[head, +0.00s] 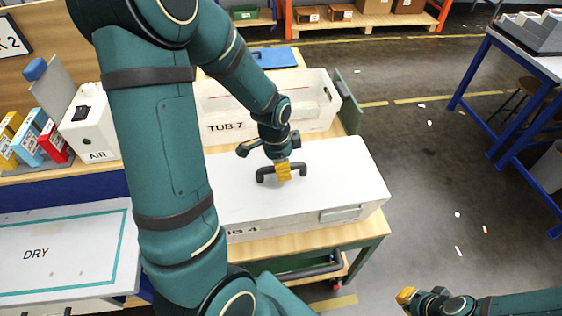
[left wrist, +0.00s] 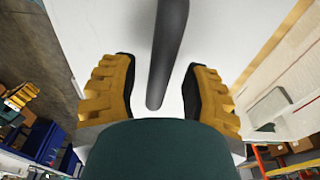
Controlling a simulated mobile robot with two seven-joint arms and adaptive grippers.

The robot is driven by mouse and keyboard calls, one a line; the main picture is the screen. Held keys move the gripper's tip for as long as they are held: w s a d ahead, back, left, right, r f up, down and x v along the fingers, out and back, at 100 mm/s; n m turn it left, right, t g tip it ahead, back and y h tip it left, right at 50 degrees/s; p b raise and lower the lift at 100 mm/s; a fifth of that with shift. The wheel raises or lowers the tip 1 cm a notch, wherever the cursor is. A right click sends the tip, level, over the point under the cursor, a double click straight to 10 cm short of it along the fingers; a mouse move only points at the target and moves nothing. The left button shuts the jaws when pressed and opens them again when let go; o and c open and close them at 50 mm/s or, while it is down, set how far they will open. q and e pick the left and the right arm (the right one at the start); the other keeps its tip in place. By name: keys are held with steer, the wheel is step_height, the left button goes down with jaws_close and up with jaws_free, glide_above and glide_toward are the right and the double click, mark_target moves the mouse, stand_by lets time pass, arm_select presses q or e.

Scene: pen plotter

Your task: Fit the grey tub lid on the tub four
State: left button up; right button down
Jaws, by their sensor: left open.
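The pale grey lid (head: 345,165) lies on top of tub four (head: 350,214), level and covering it as far as I can see. My arm hides its left part. A dark bar handle (head: 300,167) stands on the lid. My left gripper (head: 283,172) is at this handle. In the left wrist view the handle (left wrist: 167,55) runs between the open yellow fingers (left wrist: 158,95), with a gap on both sides. The lid (left wrist: 110,25) lies beneath. My right gripper (head: 405,296) is low at the right, over the floor, away from the tub; its fingers are too small to judge.
Tub seven (head: 318,115) stands just behind tub four, with a green panel (head: 346,103) at its right. A white AIR box (head: 90,125) and small cartons (head: 30,140) are at the left. A DRY mat (head: 75,262) lies front left. The floor (head: 420,180) at right is mostly clear.

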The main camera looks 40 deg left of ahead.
arm_select(q)
step_height(320, 180, up, 12)
steer(key=s, duration=0.1)
steer(key=shift+a, duration=0.4)
steer(key=shift+s+f, duration=0.1)
stand_by(0.5)
